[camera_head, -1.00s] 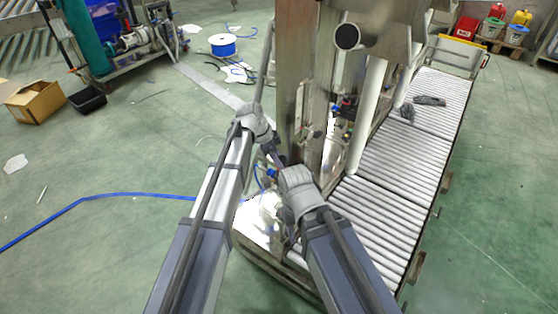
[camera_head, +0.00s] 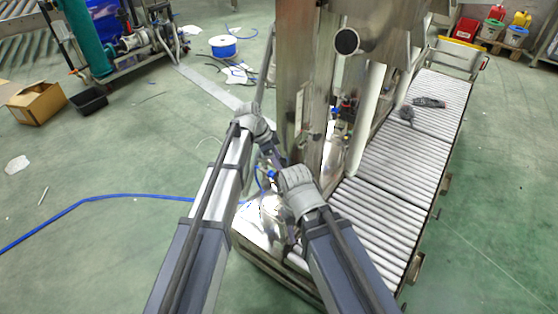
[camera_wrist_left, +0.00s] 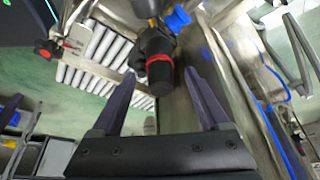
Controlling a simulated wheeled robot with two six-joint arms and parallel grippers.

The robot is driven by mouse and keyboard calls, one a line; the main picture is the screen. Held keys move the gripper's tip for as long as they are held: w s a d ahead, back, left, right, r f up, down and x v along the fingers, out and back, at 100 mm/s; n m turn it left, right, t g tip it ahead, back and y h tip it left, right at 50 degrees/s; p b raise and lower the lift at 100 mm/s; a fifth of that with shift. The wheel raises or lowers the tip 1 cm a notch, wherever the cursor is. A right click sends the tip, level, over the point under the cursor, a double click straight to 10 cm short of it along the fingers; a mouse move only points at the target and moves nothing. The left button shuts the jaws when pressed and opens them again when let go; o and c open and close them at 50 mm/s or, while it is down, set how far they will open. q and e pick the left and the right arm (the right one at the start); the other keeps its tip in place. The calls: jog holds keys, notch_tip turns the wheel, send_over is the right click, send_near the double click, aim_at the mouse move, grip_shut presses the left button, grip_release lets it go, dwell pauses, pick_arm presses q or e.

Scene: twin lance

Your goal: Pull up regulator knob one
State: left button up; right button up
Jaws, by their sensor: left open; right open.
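My left gripper (camera_wrist_left: 160,78) is open, with one finger on either side of the knob in the picture. I cannot tell whether the fingers touch it. In the head view my left gripper (camera_head: 272,154) is beside the steel machine, and the knob is not clear there. My right gripper (camera_head: 291,238) is open, lower down in front of the machine, its fingers small and partly hidden by my wrist.
A steel column (camera_head: 300,90) stands just beyond my grippers. A roller conveyor (camera_head: 400,165) runs along the right, with dark items (camera_head: 428,101) on it. Blue tubing (camera_wrist_left: 268,125) runs along the metal on the right of the wrist view.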

pick_arm(q)
jog(key=p+v, duration=0.5)
jog(key=v, duration=0.1)
jog(key=shift+r+p, duration=0.3)
jog(key=shift+r, duration=0.1)
jog(key=shift+a, duration=0.1)
jog(key=s+a+r+n+y+p, duration=0.1)
jog(key=s+r+n+y+p, duration=0.2)
jog(key=s+r+n+p, duration=0.3)
jog(key=s+a+r+n+g+y+p, duration=0.1)
jog(key=s+r+n+p, duration=0.5)
jog(key=s+r+p, duration=0.6)
jog(key=s+a+y+p, duration=0.1)
jog(key=s, duration=0.7)
jog(key=shift+y, duration=0.4)
